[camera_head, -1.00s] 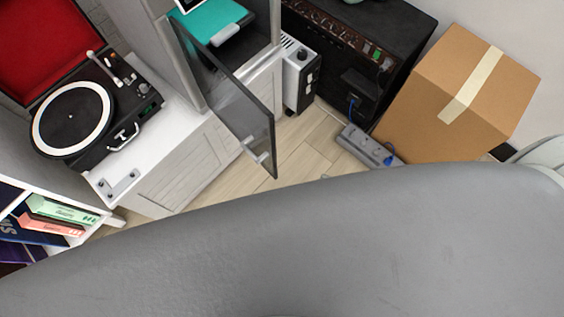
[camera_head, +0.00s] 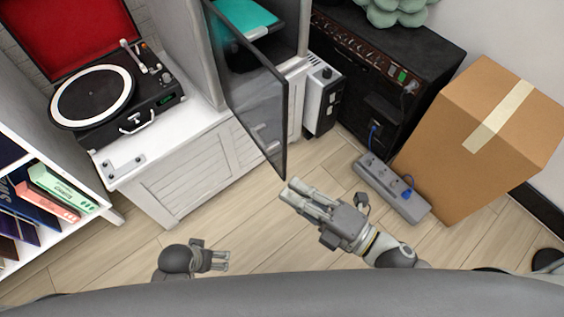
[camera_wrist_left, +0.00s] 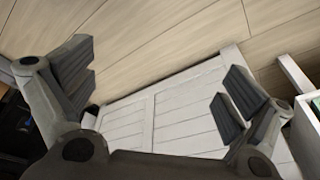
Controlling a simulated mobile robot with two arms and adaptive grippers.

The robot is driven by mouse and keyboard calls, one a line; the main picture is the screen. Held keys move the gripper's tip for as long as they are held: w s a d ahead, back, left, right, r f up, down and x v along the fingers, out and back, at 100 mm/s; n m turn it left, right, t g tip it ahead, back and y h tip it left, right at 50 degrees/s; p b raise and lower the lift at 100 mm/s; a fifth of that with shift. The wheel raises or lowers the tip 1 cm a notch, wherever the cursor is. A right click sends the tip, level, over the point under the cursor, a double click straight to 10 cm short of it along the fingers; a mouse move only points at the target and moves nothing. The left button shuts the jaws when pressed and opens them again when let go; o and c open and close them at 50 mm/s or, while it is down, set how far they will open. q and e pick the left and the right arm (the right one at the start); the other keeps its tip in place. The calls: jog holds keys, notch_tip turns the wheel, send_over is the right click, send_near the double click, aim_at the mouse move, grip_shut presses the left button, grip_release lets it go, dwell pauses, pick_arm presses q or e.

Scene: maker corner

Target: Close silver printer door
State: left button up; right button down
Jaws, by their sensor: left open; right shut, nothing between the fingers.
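The silver printer (camera_head: 308,30) stands on the white cabinet with a teal bed (camera_head: 246,14) inside. Its glass door (camera_head: 256,95) hangs open, swung out toward me over the floor. My right gripper (camera_head: 290,190) is shut and empty, just below the door's lower front corner in the head view; I cannot tell whether it touches the door. My left gripper (camera_head: 226,261) is lower left, away from the door. In the left wrist view its fingers (camera_wrist_left: 155,78) are spread open, with nothing between them, over floor and white cabinet panels.
A record player (camera_head: 95,97) sits on the white cabinet (camera_head: 190,180) left of the printer. A black amplifier (camera_head: 400,65), a power strip (camera_head: 392,188) and a cardboard box (camera_head: 490,150) stand to the right. Shelves (camera_head: 50,130) are at far left. Floor between is clear.

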jog(key=p+x, duration=0.1)
jog(key=x, duration=0.7)
pick_arm(q)
jog(key=f, duration=0.1)
jog(key=s+f, duration=0.1)
jog(key=f, duration=0.1)
jog(key=shift+f, duration=0.1)
pick_arm(e)
jog(key=w+d, duration=0.2)
jog(key=d, duration=0.1)
jog(key=shift+d, duration=0.2)
